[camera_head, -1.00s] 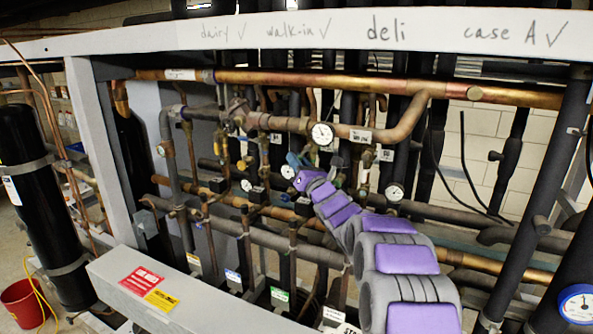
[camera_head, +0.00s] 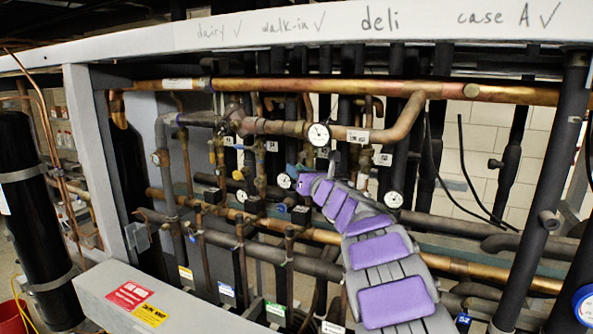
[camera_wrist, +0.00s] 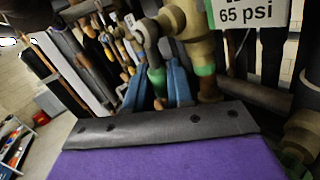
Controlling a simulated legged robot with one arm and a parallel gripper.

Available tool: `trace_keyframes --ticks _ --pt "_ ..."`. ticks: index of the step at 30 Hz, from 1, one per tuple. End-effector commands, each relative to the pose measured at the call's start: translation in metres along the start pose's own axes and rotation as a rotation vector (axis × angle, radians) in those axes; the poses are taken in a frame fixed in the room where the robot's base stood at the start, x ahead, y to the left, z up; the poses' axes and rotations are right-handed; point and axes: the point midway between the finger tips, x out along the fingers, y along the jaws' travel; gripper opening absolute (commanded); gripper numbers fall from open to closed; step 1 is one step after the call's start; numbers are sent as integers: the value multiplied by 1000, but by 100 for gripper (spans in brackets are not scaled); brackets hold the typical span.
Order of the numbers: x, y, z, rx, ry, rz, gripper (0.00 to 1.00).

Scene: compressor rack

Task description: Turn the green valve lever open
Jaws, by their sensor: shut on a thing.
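The green valve lever (camera_wrist: 157,79) shows in the wrist view as a short green handle below a grey metal fitting. My gripper (camera_wrist: 158,92) has a blue finger on each side of it and is shut on it. In the head view my gripper (camera_head: 294,176) is at the pipes in the middle of the rack, just below a round white gauge. The lever itself is too small and hidden to make out there. A brass valve body (camera_wrist: 205,50) with a green band stands just right of the fingers in the wrist view.
A white "65 psi" tag (camera_wrist: 246,12) hangs close to the right of my gripper. Copper pipes, gauges (camera_head: 319,134) and black insulated pipes (camera_head: 545,170) crowd around my arm. A grey box (camera_head: 165,300) with red and yellow labels is at the front left.

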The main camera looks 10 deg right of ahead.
Motion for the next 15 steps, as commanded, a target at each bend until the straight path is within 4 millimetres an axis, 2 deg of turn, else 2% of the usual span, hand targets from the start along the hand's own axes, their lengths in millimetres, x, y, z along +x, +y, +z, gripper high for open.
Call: trace_keyframes --ticks 3,15 --pt "-2 -2 7 -33 45 -8 0" --pt "-10 -8 6 -143 216 -26 0"
